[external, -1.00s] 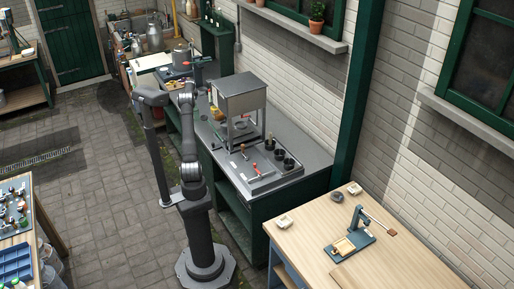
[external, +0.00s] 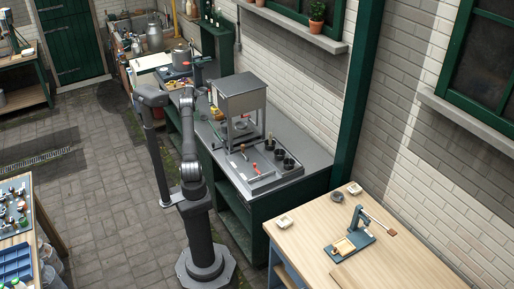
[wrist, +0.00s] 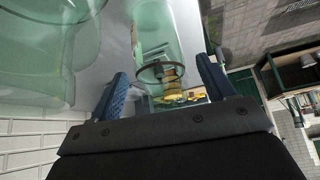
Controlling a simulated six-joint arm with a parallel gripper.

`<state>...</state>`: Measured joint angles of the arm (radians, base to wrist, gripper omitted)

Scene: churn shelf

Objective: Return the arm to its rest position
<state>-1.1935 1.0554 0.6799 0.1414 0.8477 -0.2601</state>
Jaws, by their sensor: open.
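My arm (external: 190,150) stands on its base between the stone floor and the long workbench, with its links raised and folded beside the bench. My gripper is not clearly visible in the external view; my own links appear to hide it. In the wrist view my gripper (wrist: 162,68) is open, its two blue fingers spread wide. Nothing is held between them. Beyond the fingers is a clear greenish glass vessel (wrist: 155,25), with yellow items behind it. I cannot tell how far away it is.
The green bench carries a metal box machine (external: 239,94) and a tray with dark cups (external: 262,175) close to my arm. A wooden table (external: 350,250) with a small lever press (external: 352,238) stands at right. The paved floor (external: 110,185) left of my arm is clear.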

